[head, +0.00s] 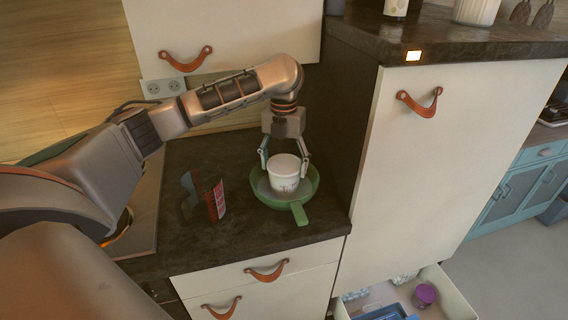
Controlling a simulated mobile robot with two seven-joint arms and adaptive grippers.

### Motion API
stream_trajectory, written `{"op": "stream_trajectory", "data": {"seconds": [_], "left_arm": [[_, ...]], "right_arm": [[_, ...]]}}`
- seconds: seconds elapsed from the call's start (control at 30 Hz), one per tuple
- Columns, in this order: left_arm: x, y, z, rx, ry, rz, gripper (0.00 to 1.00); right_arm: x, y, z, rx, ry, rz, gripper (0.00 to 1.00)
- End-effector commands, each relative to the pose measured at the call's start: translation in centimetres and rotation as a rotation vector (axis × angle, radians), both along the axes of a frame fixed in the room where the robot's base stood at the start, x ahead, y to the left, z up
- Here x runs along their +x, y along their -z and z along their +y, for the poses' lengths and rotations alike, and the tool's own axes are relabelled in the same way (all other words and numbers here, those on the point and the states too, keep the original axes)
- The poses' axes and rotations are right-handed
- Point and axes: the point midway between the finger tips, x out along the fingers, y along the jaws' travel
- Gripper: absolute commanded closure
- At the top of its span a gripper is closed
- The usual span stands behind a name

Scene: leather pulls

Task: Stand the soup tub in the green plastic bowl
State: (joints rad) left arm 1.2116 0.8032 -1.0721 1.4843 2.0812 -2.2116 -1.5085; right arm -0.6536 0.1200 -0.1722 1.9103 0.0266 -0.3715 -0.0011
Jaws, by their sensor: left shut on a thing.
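The soup tub (284,178) is a white tub with a pale lid and small dark print on its side. It stands upright, and its base is within the green plastic bowl (298,211), which has a short handle toward the front. The bowl sits on the dark counter. My left gripper (285,166) reaches down from above with a finger on each side of the tub, shut on it. Whether the tub's base touches the bowl's floor I cannot tell. My right gripper is not in view.
A small red and dark folded item (214,199) stands on the counter left of the bowl. A tall cream cabinet (440,150) rises close to the right. An open drawer (448,291) at the lower right holds several items. The counter front is clear.

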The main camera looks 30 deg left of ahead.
Motion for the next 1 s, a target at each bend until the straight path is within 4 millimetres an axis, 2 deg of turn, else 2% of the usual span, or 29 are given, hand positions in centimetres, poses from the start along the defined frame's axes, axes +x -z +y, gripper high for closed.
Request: {"op": "stream_trajectory", "data": {"seconds": [0.1, 0.13, 0.17, 0.5, 0.63, 0.77, 1.0], "left_arm": [[0.1, 0.2, 0.0, 0.0, 0.0, -0.002, 0.7], [0.0, 0.3, 0.0, 0.0, 0.001, 0.0, 0.24], [0.0, 0.3, 0.0, 0.0, 0.0, 0.0, 0.16], [0.0, 0.2, 0.0, 0.0, 0.0, 0.0, 0.15], [0.0, -0.4, 0.0, -0.002, 0.0, -0.001, 0.15], [0.1, -2.4, 0.0, 0.0, 0.0, -0.004, 0.15], [0.1, -7.6, 0.1, 0.001, 0.0, -0.005, 0.15]], "right_arm": [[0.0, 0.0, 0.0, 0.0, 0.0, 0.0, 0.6], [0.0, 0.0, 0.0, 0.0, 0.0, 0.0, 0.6], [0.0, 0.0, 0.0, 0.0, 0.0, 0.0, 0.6], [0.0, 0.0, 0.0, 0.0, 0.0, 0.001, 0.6], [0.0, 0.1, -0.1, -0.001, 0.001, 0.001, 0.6], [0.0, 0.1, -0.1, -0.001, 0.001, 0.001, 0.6], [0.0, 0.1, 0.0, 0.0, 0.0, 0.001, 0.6]]}}
